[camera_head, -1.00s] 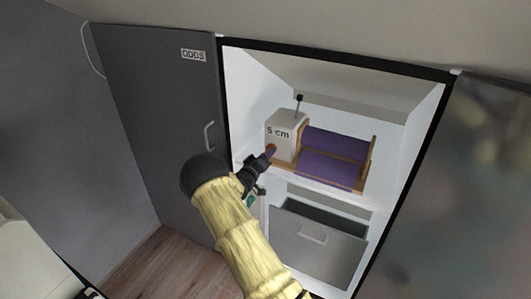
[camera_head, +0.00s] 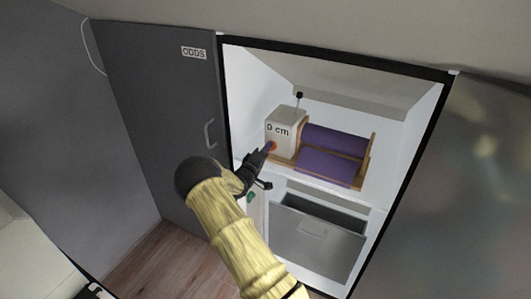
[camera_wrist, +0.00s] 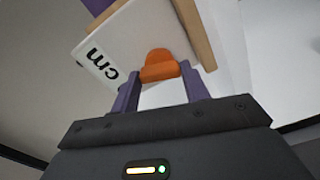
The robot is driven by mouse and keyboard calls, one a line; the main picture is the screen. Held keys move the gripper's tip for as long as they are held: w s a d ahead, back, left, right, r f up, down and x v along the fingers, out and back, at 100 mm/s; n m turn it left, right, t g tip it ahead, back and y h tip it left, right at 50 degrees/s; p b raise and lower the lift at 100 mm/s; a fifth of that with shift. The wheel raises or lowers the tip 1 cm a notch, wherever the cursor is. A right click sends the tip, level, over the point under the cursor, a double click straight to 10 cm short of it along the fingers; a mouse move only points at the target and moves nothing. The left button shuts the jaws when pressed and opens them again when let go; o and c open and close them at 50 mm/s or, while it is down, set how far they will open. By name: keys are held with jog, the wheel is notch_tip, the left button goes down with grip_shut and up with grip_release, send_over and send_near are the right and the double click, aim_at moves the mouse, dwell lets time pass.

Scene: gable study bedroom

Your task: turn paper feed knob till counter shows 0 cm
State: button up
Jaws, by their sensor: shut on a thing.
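The paper feed machine stands on the cupboard shelf, with a white counter box (camera_head: 284,120) on its left and a purple paper roll (camera_head: 335,140) on a wooden frame. The counter reads "0 cm" in the head view; in the wrist view only "cm" on the box (camera_wrist: 105,45) is readable. The orange knob (camera_wrist: 159,65) sits on the box's front and shows small in the head view (camera_head: 272,147). My gripper (camera_wrist: 160,80) is shut on the knob, one purple finger on each side of it. In the head view my gripper (camera_head: 268,151) reaches the knob from the lower left.
An open grey drawer (camera_head: 317,236) sits below the shelf. A dark door marked ODDS (camera_head: 165,130) stands left, and another dark panel (camera_head: 465,190) stands right. A thin lever (camera_head: 299,101) rises from the counter box. Shelf space right of the machine is clear.

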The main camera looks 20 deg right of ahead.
jog(key=shift+f, duration=0.15)
jog(key=o, duration=1)
jog(key=v, duration=1.7)
jog(key=shift+s+a+b, duration=0.15)
jog(key=shift+s+b, duration=0.05)
jog(key=shift+b, duration=0.2)
